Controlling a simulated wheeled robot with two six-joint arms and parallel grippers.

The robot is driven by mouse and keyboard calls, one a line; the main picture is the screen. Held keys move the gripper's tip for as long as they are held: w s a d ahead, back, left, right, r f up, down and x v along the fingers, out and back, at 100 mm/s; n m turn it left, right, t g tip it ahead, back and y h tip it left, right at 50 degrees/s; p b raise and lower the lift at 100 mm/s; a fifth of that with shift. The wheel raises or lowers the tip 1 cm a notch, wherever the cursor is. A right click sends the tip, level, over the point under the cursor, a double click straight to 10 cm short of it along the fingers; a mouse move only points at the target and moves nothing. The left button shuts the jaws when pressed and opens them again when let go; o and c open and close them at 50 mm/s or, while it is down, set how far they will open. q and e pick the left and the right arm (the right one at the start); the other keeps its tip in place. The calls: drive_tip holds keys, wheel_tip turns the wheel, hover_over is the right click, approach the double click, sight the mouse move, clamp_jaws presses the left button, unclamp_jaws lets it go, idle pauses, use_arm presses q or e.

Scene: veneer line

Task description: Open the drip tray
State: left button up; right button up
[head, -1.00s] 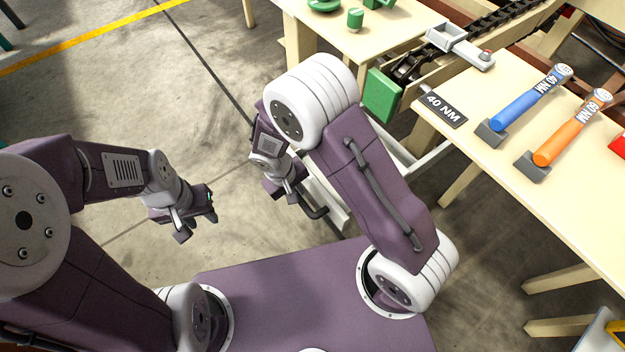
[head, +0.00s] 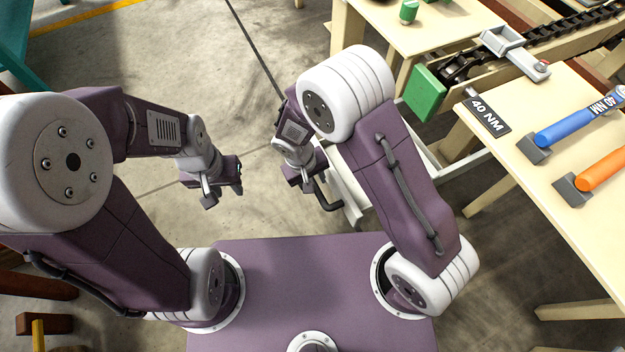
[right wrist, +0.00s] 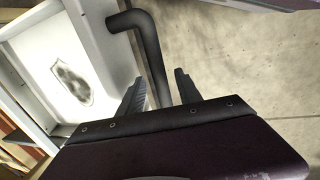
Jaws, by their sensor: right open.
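The drip tray is a white, shallow metal tray (head: 350,190) low under the conveyor, partly hidden behind my right arm in the head view. In the right wrist view the tray (right wrist: 110,48) is at the left, with a dark stained patch on its inside. Its bent black handle (head: 325,194) sticks out by my right gripper (head: 308,180). In the right wrist view the handle (right wrist: 150,50) runs down between the two fingers of my right gripper (right wrist: 158,92), which is open around it. My left gripper (head: 222,186) hangs over bare floor, away from the tray; its jaw opening is unclear.
A green block (head: 424,92) ends the chain conveyor above the tray. Floor left of the tray is clear.

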wheel_tip(320, 180, up, 9)
drive_tip(key=a+p, duration=0.1)
drive_tip(key=p, duration=0.5)
drive_tip(key=shift+s+a, duration=0.35)
drive_tip(key=shift+f, duration=0.1)
